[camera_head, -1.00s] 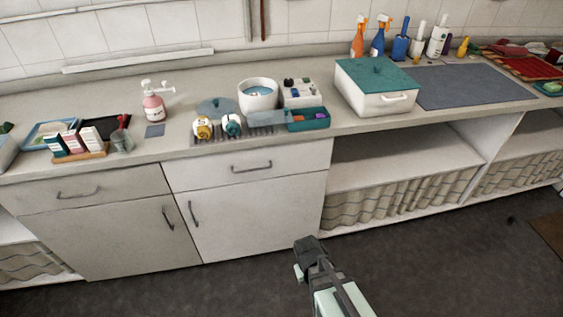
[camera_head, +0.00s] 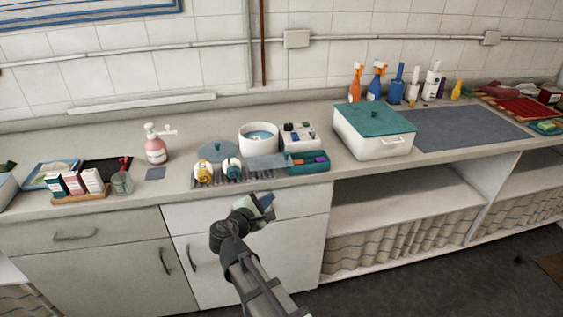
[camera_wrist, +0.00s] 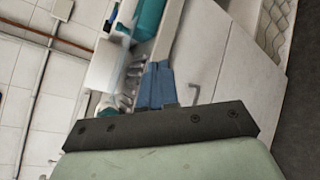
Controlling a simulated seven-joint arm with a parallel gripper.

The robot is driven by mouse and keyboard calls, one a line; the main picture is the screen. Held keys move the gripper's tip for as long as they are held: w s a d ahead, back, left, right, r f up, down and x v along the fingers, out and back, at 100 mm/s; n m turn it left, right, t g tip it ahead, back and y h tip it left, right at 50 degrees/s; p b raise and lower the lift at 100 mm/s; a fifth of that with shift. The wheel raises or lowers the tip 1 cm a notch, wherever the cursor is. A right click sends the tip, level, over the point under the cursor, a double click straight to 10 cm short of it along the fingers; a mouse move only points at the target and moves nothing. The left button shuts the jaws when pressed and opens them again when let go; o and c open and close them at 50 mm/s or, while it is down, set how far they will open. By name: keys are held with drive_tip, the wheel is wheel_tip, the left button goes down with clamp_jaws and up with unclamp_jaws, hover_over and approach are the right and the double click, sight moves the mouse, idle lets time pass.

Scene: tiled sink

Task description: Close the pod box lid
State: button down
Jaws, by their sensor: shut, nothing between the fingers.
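The pod box (camera_head: 309,167) is a small teal box on the counter near its front edge, with orange and purple pods showing inside. Its lid (camera_head: 266,161) looks like the bluish see-through panel at the box's left side, folded open and lying about flat. My gripper (camera_head: 267,200) is in front of the counter, below and to the left of the pod box, apart from it. The fingers are shut and empty. In the wrist view the blue fingers (camera_wrist: 158,85) show together, pointing toward the counter edge. A teal thing at the top there is too partial to name.
A drain rack (camera_head: 205,182) with yellow and teal-and-white items lies left of the lid. A white bowl (camera_head: 258,139) and a white organizer (camera_head: 299,136) stand behind. A big white box with a teal lid (camera_head: 374,120) stands to the right. The floor area before the cabinets is clear.

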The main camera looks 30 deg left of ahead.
wheel_tip(320, 180, up, 3)
drive_tip(key=a+n+t+y, duration=0.1)
drive_tip(key=n+t, duration=0.1)
drive_tip(key=n, duration=0.8)
approach(286, 155)
drive_tip(key=shift+y, duration=0.4)
drive_tip(key=w, duration=0.6)
drive_tip(key=shift+w+a+f, duration=0.25)
drive_tip(key=shift+w+a, duration=0.1)
drive_tip(key=shift+a, duration=0.05)
drive_tip(key=w+d, duration=1)
drive_tip(key=s+d, duration=0.2)
drive_tip(key=s, duration=1.2)
